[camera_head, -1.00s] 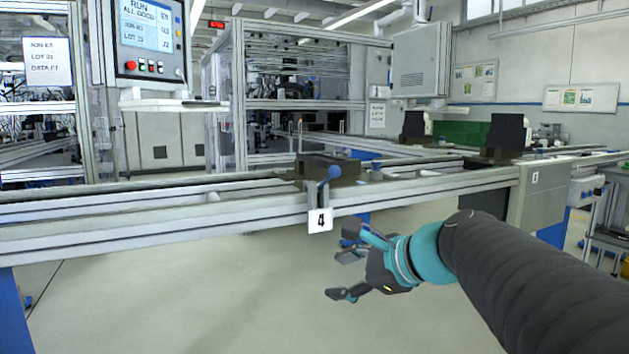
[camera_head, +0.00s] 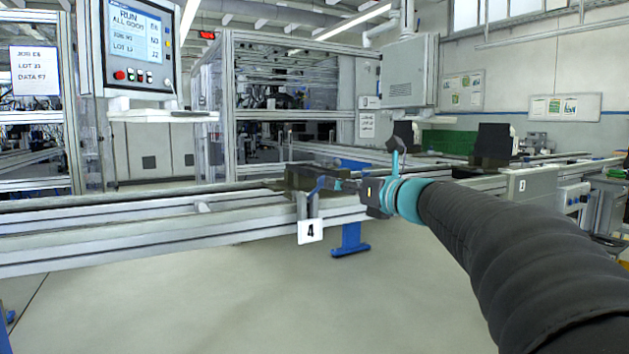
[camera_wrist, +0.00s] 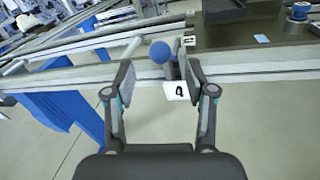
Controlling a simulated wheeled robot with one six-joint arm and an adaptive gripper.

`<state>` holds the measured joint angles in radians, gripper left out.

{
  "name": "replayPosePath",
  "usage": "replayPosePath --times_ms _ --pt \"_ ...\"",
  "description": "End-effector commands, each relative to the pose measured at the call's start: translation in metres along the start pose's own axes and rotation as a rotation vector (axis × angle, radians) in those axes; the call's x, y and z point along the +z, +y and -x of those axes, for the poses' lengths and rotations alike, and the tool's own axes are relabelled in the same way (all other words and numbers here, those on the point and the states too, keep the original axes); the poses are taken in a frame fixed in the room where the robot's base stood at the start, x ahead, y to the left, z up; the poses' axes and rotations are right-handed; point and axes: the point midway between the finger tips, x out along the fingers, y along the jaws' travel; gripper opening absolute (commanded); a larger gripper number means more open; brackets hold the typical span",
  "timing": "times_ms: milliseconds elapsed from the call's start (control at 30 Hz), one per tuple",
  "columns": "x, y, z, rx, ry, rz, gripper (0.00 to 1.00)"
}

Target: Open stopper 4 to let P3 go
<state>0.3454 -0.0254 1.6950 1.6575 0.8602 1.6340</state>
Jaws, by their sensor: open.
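Stopper 4 is a lever with a blue ball knob (camera_wrist: 160,52) on the near rail, above a white plate marked 4 (camera_head: 310,231). The plate also shows in the wrist view (camera_wrist: 177,91). My gripper (camera_wrist: 160,82) is open and empty, its two fingers apart with the knob beyond and between their tips. In the head view my gripper (camera_head: 340,184) is at the rail beside the lever and partly covers it. Contact cannot be told. A dark pallet (camera_wrist: 250,33) sits on the conveyor behind the lever; I cannot read P3 on it.
The conveyor rail (camera_head: 150,238) runs across the view. Further right stand another dark pallet (camera_head: 492,146) and a rail plate (camera_head: 523,185). A control panel (camera_head: 140,45) is at the upper left. The floor (camera_head: 200,310) in front of the rail is clear.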

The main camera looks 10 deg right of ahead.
Motion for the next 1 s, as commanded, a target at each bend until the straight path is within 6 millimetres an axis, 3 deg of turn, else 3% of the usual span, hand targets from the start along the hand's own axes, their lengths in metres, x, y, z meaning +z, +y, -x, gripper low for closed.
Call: replayPosePath --times_ms 100,333,800,867,1000 --pt "0.000 0.001 -0.023 0.003 0.002 0.000 0.55" --pt "0.000 0.000 -0.055 0.001 0.001 0.001 0.55" --pt "-0.001 0.000 -0.067 0.000 0.001 0.002 0.55" --pt "-0.001 0.000 -0.067 0.000 0.001 0.002 0.43" --pt "-0.001 0.000 -0.066 0.000 0.001 0.002 0.08"
